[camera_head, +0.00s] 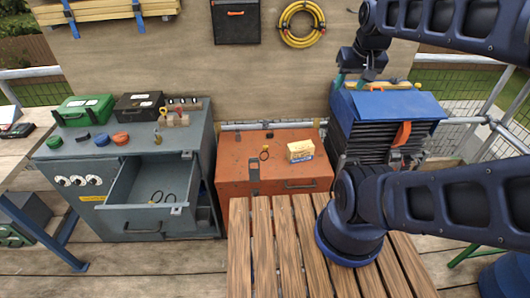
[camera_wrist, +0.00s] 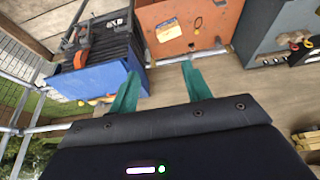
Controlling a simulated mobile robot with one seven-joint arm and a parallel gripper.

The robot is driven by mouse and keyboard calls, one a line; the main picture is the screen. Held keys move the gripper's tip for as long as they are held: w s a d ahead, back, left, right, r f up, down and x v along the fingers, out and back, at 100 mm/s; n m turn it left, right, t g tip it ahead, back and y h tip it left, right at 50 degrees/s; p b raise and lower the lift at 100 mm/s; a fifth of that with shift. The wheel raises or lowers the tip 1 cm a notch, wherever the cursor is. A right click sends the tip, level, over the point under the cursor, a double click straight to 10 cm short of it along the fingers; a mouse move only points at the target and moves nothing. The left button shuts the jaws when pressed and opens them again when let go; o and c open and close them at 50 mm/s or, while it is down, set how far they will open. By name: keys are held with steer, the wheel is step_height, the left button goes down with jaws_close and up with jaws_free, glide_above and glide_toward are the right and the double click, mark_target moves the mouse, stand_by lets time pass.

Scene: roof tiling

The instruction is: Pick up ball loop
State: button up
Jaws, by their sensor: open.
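My gripper (camera_head: 350,80) is high at the back right, near the blue-lidded case. In the wrist view its two teal fingers (camera_wrist: 160,70) are spread wide with nothing between them. It is well apart from all the loops.
A yellow-white carton (camera_head: 300,151) stands on the chest right of the loop. The blue-lidded case (camera_head: 395,104) stands right of the chest. The grey cabinet (camera_head: 60,150) carries green and black boxes. A slatted wooden table (camera_head: 262,250) fills the front.

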steer(key=w+n+g, duration=0.1)
steer(key=w+n, duration=0.1)
steer(key=w, duration=0.6)
steer(key=n+g+h, duration=0.3)
steer(key=n+h, duration=0.2)
steer(key=n, duration=1.1)
glide_above(265, 146)
steer(key=a, duration=0.2)
steer(key=f, duration=5)
steer(key=shift+s+a+f, duration=0.15)
steer(key=shift+s+f, duration=0.1)
steer(key=shift+f, duration=0.05)
steer(key=shift+y, duration=0.3)
steer(key=shift+w+x, duration=0.2)
steer(key=shift+x, duration=2.45)
steer(key=shift+a, duration=0.1)
steer(key=c, duration=1)
steer(key=shift+c, duration=0.2)
